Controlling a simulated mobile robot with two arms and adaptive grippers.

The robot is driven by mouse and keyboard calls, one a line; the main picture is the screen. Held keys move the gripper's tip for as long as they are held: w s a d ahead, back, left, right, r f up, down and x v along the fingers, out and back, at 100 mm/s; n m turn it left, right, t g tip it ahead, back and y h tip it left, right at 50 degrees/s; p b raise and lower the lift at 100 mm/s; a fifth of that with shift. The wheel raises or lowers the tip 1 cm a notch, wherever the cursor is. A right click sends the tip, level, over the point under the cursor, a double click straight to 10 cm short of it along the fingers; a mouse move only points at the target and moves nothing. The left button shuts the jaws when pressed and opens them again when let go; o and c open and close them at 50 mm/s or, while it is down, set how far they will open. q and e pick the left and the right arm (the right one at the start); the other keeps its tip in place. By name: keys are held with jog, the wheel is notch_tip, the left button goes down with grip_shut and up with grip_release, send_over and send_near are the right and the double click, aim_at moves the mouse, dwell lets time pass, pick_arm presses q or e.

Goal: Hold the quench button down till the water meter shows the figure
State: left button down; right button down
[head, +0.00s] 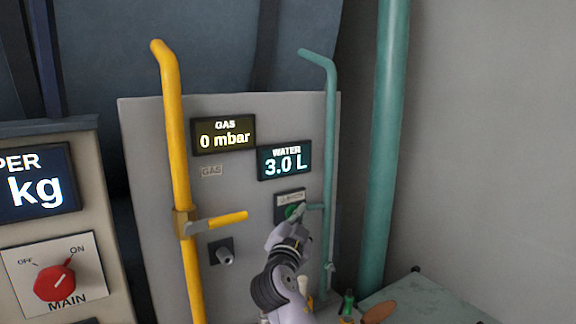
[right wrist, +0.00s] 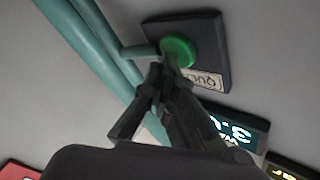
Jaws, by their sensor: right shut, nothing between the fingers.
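The green quench button (head: 293,211) sits on a dark plate below the water meter (head: 284,162). The meter reads 3.0 L. My right gripper (head: 302,232) is at the button and covers its lower part in the head view. In the right wrist view the shut, empty fingertips (right wrist: 164,66) are at the lower edge of the green button (right wrist: 178,51). They look to be touching it; how far it is pressed I cannot tell. The water meter also shows at the lower right there (right wrist: 236,130). My left gripper is not in view.
A yellow gas pipe (head: 171,130) with a yellow lever (head: 220,219) stands left of the button. The gas display (head: 224,135) reads 0 mbar. Green pipes (head: 384,140) run at the right. A red MAIN knob (head: 54,281) is at the lower left. A green-grey table (head: 420,298) with small items is at the lower right.

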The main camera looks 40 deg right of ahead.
jog(key=shift+s+a, duration=0.15)
jog(key=shift+s, duration=0.65)
jog(key=s, duration=0.3)
jog(key=s+b, duration=0.1)
jog(key=s, duration=0.1)
jog(key=shift+a, duration=0.25)
dwell(0.4)
